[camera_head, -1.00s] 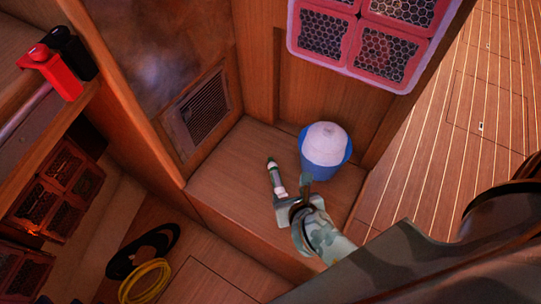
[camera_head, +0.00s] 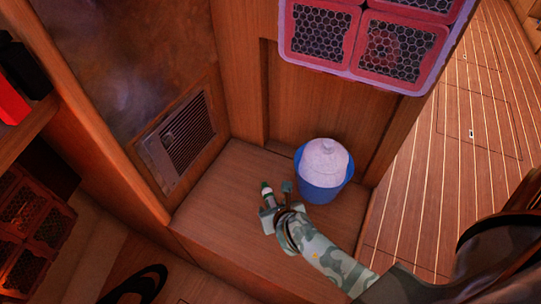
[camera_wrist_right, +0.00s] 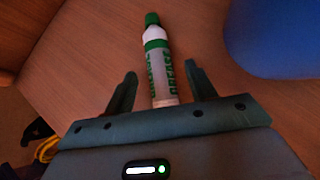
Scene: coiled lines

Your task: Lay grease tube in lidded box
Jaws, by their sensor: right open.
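The grease tube (camera_head: 267,193), white with green bands and a green cap, lies on the wooden ledge. In the right wrist view the tube (camera_wrist_right: 158,62) lies lengthwise, cap pointing away, its near end between my open fingers. My right gripper (camera_head: 275,199) is open around the tube's near part and not closed on it; it also shows in the right wrist view (camera_wrist_right: 160,80). A round blue tub (camera_head: 322,190) with a pale domed lid stands right of the tube; I cannot tell whether it is the lidded box. My left gripper is not in view.
The wooden ledge (camera_head: 215,215) is bare left of the tube. A vent grille (camera_head: 188,132) is on the wall behind it. A pink-framed mesh rack (camera_head: 400,48) hangs above the tub. A red object (camera_head: 12,103) sits on the left shelf.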

